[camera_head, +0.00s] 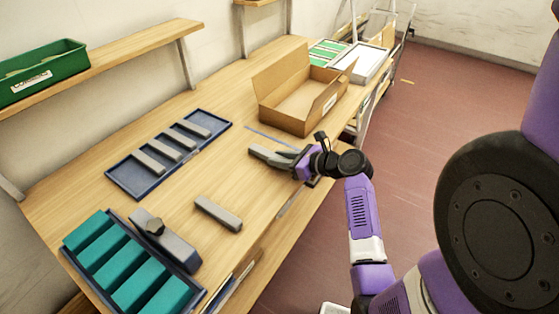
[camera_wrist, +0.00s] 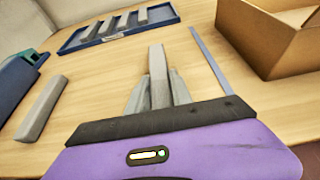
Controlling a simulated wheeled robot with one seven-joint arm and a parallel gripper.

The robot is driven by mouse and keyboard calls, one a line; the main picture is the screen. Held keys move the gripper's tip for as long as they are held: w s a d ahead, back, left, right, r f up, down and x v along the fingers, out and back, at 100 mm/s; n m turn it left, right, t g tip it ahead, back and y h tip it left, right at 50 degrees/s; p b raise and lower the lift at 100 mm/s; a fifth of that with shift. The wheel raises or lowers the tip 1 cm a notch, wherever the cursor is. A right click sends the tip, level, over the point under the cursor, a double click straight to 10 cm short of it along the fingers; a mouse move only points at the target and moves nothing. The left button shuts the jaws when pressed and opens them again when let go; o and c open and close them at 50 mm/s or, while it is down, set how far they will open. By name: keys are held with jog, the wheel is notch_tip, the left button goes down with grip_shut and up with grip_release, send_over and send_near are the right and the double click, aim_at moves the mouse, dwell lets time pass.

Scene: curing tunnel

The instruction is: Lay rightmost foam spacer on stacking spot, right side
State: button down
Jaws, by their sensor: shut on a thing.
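My gripper (camera_head: 283,157) is over the table's right part, in front of the cardboard box. It is shut on a grey foam spacer (camera_head: 258,150), a long bar that sticks out past the fingertips. In the wrist view the held spacer (camera_wrist: 158,72) stands out between the fingers (camera_wrist: 158,98). A thin blue line (camera_head: 268,136) on the table runs beside it; it also shows in the wrist view (camera_wrist: 208,58). I cannot tell whether the spacer touches the table. Another grey bar (camera_head: 218,212) lies loose on the table.
An open cardboard box (camera_head: 285,118) stands just behind my gripper. A blue crate with teal blocks (camera_head: 115,262) and a dark grey tool-like object (camera_head: 165,240) are at front left. A green bin (camera_head: 42,72) sits on the shelf. The table's middle is mostly clear.

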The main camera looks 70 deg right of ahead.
jog(key=shift+f, duration=0.3)
jog(key=shift+f, duration=0.1)
jog(key=c, duration=1.1)
grip_release()
jog(key=shift+c, duration=0.2)
jog(key=v, duration=1.2)
